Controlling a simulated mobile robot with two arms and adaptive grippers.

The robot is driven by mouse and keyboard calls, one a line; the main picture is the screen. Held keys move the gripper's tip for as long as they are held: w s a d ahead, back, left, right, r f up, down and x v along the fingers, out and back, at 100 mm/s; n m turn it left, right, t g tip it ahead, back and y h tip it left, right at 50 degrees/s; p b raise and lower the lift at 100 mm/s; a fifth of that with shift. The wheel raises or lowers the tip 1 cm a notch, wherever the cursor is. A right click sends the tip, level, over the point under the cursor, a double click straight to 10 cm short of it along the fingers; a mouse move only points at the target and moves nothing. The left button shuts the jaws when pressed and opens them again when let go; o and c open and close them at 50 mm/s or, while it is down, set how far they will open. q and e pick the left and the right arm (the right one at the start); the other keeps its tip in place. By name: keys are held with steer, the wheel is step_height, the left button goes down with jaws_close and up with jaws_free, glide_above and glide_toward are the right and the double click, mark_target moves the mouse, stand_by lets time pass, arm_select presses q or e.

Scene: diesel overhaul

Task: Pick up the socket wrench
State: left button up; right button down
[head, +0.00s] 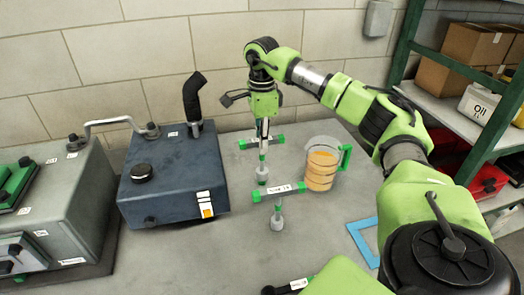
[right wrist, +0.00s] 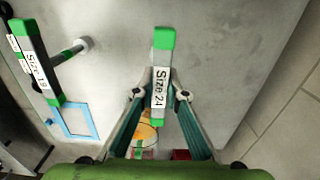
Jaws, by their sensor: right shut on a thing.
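A T-handled socket wrench with green ends and a "Size 24" label (right wrist: 160,85) is between the fingers of my right gripper (right wrist: 160,97). In the head view my right gripper (head: 264,121) is above the worktop and shut on this wrench (head: 262,158), which hangs upright with its socket end down. A second socket wrench (head: 278,212) stands just in front of it; its label reads "Size 19" in the right wrist view (right wrist: 35,62). My left gripper is not in view.
A jug (head: 322,170) of orange liquid with a green handle stands right of the wrenches. A dark blue tank (head: 165,185) is to the left. A blue square outline (head: 361,240) marks the worktop. Shelves with boxes (head: 470,45) stand at the right.

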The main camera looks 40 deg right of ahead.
steer(key=s+a+r, duration=0.6)
steer(key=a+r, duration=0.4)
steer(key=a, duration=0.2)
steer(key=shift+s+a+r+b, duration=0.2)
steer(key=shift+a+r+b, duration=0.1)
steer(key=shift+b, duration=0.1)
